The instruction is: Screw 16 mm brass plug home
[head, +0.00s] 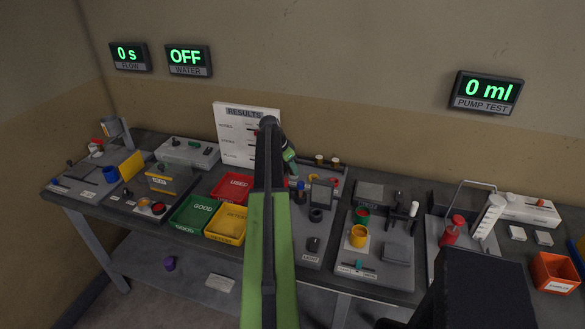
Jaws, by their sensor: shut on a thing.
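My gripper (291,172) is at the end of my green and black arm, pointing down over the middle of the bench, just right of the results board. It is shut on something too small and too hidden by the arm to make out. Two small brass-coloured pieces (327,161) stand on a dark rack behind and to the right of the gripper; I cannot tell whether either is the 16 mm plug. A grey work plate (307,255) with dark fittings lies under and in front of the gripper. Threads or a plug hole are not discernible.
A red tray (232,187), green tray (190,214) and yellow tray (226,223) sit left of my arm. The results board (237,130) stands behind. The bench is crowded.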

